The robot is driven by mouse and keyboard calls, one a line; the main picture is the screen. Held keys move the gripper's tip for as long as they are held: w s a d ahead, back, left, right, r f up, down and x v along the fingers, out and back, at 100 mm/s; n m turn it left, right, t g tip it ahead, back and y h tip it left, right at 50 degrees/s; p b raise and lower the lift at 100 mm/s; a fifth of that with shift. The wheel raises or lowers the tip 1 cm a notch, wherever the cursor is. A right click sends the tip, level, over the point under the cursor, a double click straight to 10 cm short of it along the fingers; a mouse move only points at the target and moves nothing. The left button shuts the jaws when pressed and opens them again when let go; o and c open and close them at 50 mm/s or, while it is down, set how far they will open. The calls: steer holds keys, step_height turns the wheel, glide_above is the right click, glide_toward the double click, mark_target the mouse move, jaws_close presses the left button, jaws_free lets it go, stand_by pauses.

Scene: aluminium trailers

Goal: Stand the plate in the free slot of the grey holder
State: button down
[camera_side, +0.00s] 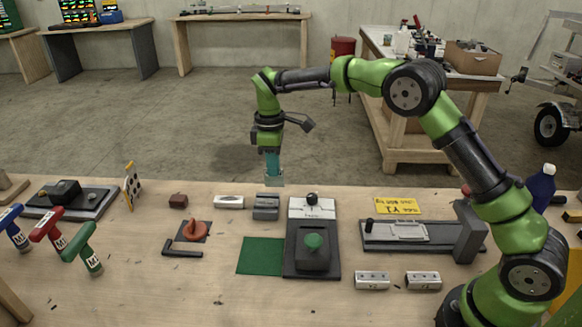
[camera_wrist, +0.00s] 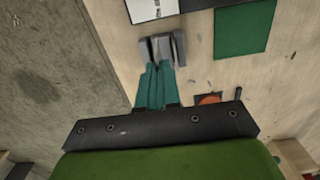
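The grey holder (camera_side: 266,208) is a small block on the bench, near its far edge. It also shows in the wrist view (camera_wrist: 155,48), just beyond the fingertips. My gripper (camera_side: 273,178) points down above and slightly behind the holder. Its two teal fingers (camera_wrist: 156,72) are close together with a narrow gap. A small pale grey piece, seemingly the plate (camera_side: 275,183), shows at the fingertips, apart from the bench. The fingers hide most of it, and its edges blend with the holder in the wrist view. I cannot make out the free slot.

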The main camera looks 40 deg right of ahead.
mark_target(266, 185)
steer(key=w+f, duration=0.1)
steer(key=f, duration=0.1)
steer(key=w+f, duration=0.1)
steer(key=f, duration=0.4)
steer(key=shift+w+a+f, duration=0.15)
steer(key=shift+w+f, duration=0.15)
steer(key=shift+w, duration=0.1)
steer(key=shift+f, duration=0.15)
steer(key=c, duration=1.4)
jaws_free()
steer(key=shift+o, duration=0.2)
